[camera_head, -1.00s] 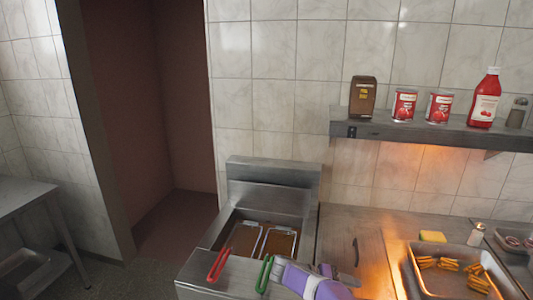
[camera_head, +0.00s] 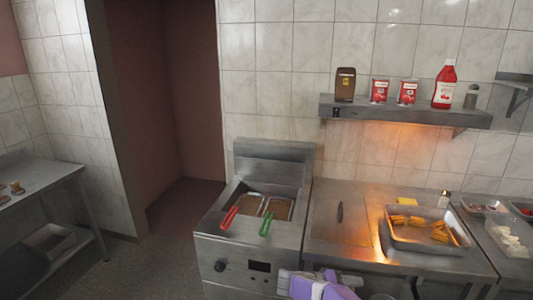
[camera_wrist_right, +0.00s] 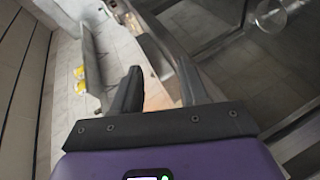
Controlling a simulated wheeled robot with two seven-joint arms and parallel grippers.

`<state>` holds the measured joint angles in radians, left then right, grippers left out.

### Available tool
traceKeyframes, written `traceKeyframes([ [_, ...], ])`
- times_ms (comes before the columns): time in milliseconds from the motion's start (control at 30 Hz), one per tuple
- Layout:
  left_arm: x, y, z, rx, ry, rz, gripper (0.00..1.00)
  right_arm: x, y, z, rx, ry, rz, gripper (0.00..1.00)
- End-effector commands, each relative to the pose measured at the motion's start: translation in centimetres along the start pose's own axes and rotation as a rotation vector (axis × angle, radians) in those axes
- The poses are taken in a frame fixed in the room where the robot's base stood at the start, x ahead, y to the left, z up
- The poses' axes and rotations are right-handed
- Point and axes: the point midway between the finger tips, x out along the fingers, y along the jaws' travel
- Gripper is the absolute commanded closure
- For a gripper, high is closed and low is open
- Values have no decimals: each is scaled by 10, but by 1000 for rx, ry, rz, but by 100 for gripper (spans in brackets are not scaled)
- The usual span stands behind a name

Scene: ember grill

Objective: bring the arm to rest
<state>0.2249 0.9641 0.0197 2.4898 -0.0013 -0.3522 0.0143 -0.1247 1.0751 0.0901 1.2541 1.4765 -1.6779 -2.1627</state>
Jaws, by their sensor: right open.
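My right gripper (camera_wrist_right: 160,85) shows in the wrist view with its two dark fingers apart and nothing between them. In the head view my purple right wrist (camera_head: 322,290) is at the bottom edge, in front of the fryer (camera_head: 252,252) and counter. The fingers are hard to make out there. My left gripper is in neither view.
Fryer baskets with a red handle (camera_head: 229,217) and a green handle (camera_head: 265,227) sit in the fryer. A tray (camera_head: 392,240) of fries stands on the counter to the right. A wall shelf (camera_head: 400,112) holds cans and bottles. Floor (camera_head: 140,265) is clear at left.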

Motion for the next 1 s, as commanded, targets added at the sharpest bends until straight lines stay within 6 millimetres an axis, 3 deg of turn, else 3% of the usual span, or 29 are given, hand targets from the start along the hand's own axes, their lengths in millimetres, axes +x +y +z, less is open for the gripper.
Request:
traceKeyframes([
  [267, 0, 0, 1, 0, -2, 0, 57, 21, -49, -7, 166, 283, -121, 56],
  [367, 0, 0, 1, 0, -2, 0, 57, 23, -84, 1, 229, 397, -262, 56],
  [467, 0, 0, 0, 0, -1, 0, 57, 16, -126, 21, 286, 470, -472, 56],
  [567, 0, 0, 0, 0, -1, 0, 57, 1, -168, 58, 318, 469, -718, 56],
  [667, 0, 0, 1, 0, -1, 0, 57, -21, -204, 110, 325, 385, -971, 56],
  [733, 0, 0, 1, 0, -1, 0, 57, -40, -222, 156, 316, 277, -1139, 56],
  [867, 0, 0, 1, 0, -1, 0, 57, -77, -236, 244, 272, 18, -1380, 56],
  [1000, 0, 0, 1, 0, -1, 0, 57, -109, -230, 321, 210, -244, -1514, 56],
])
